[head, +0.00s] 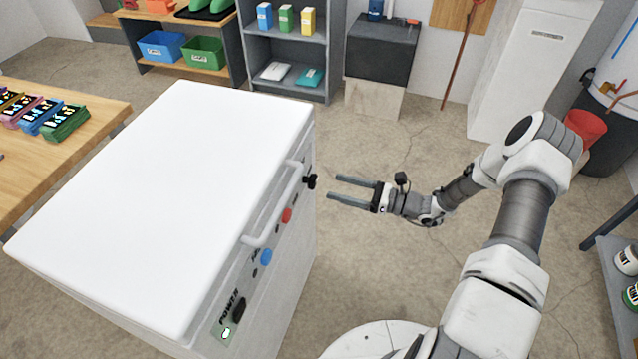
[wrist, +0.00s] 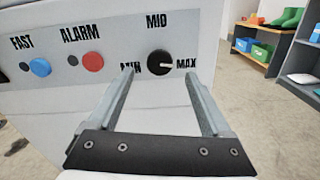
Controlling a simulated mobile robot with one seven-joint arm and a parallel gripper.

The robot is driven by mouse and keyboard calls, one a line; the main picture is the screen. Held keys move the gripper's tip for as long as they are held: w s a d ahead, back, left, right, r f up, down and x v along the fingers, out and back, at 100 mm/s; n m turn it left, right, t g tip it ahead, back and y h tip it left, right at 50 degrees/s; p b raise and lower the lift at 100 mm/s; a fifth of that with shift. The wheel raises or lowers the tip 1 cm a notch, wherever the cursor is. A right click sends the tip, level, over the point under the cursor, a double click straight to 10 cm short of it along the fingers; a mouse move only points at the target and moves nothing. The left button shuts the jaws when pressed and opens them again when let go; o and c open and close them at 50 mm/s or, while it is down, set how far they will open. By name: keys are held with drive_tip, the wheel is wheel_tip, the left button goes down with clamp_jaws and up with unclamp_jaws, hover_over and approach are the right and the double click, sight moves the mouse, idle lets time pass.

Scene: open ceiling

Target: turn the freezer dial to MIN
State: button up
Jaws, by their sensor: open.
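The white chest freezer (head: 165,190) stands at the left of the head view, lid shut. Its black dial (head: 310,181) is at the far end of the control panel. In the wrist view the dial (wrist: 160,64) sits under MID, between MIN on the left and MAX on the right. Its pale pointer mark appears to face right, toward MAX. My gripper (head: 331,188) is open and empty, apart from the dial and facing it. In the wrist view the dial appears between the two fingers, beyond their tips.
The panel also has a red ALARM button (wrist: 92,62), a blue FAST button (wrist: 40,67) and a black POWER switch (head: 239,310). A white lid handle (head: 275,208) juts out above the panel. The floor around my gripper is clear. Shelves (head: 290,50) stand at the back.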

sight(316, 181)
drive_tip(key=b+x, duration=0.1)
drive_tip(key=x, duration=0.5)
drive_tip(key=shift+a, duration=0.15)
clamp_jaws()
